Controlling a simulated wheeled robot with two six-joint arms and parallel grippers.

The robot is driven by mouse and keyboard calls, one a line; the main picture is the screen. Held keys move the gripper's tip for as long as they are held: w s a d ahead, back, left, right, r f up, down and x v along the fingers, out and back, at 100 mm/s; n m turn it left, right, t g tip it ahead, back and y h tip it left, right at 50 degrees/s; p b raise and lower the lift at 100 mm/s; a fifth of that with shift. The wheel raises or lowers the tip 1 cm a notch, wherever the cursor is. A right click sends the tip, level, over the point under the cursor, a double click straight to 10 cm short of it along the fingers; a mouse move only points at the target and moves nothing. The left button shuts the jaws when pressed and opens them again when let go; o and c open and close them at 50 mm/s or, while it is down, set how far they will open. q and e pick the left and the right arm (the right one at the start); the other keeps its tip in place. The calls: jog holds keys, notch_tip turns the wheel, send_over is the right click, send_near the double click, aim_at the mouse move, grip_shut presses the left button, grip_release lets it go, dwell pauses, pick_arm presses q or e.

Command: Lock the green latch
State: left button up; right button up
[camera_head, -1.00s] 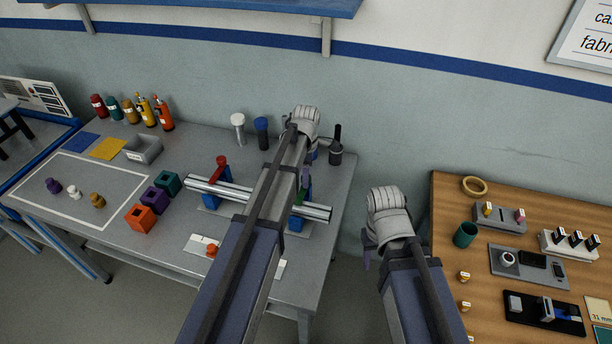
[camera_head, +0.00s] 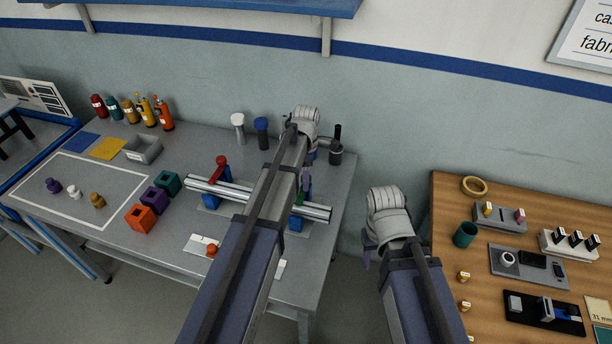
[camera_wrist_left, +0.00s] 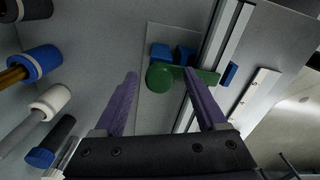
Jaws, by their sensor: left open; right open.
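The green latch (camera_wrist_left: 160,77) shows in the left wrist view as a round knob on a flat arm that reaches right across the metal rail (camera_wrist_left: 215,60). Blue blocks (camera_wrist_left: 172,53) sit beside it. My left gripper (camera_wrist_left: 160,73) is open, with its purple fingers on either side of the green knob; the right finger overlaps the latch arm. I cannot tell whether it touches. In the head view my left arm hides most of the latch, and one purple finger of the left gripper (camera_head: 306,182) shows. My right gripper (camera_head: 368,258) is mostly hidden behind its wrist, away from the latch.
A red latch (camera_head: 221,162) stands on the same rail (camera_head: 205,188), to the left. Cubes (camera_head: 140,217), bottles (camera_head: 163,115) and a grey bin (camera_head: 143,149) occupy the grey table. A dark tool (camera_head: 336,150) stands behind. A wooden table (camera_head: 450,200) lies right, across a gap.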

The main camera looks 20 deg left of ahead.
pick_arm(q)
jog(key=shift+r, duration=0.1)
notch_tip(320, 180, up, 8)
jog(key=p, duration=0.8)
jog(key=shift+f, duration=0.2)
jog(key=shift+s, duration=0.1)
jog(key=s+d+m+b, duration=0.1)
jog(key=s+d+m, duration=0.5)
jog(key=s+m, duration=0.6)
jog(key=s+d+f+m+y+b, duration=0.1)
jog(key=s+d+m, duration=0.5)
jog(key=s+m, duration=0.5)
jog(key=shift+s+d+f+m, duration=0.2)
jog(key=shift+s+f+m, duration=0.15)
jog(key=shift+m, duration=0.45)
